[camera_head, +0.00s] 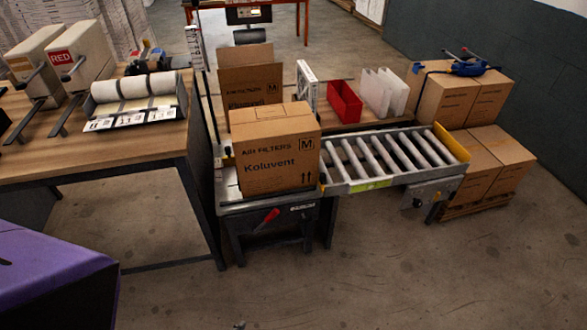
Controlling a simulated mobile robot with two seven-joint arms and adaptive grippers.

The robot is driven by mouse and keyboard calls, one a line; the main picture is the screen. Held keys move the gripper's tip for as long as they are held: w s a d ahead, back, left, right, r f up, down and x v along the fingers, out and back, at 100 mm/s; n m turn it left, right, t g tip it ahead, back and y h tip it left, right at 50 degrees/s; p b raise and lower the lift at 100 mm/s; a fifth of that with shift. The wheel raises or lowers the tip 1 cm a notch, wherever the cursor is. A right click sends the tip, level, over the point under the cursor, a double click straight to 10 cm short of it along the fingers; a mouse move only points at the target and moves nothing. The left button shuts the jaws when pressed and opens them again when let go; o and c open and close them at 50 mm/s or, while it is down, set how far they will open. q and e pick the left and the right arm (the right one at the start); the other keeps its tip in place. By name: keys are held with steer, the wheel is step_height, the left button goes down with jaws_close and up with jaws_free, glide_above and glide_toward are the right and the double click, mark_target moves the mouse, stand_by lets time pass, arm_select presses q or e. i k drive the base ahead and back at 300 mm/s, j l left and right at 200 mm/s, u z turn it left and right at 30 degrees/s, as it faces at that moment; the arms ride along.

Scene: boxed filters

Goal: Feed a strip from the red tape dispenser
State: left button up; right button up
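Neither of my grippers is in view.
A label roller unit (137,107) sits right of the dispensers. A closed carton marked Koluvent (276,160) stands on the packing station left of a roller conveyor (385,155). Stacked cartons (447,100) stand at the right. The floor in front is clear.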

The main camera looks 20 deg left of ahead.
mark_target(65, 78)
steer(key=u, duration=1.95)
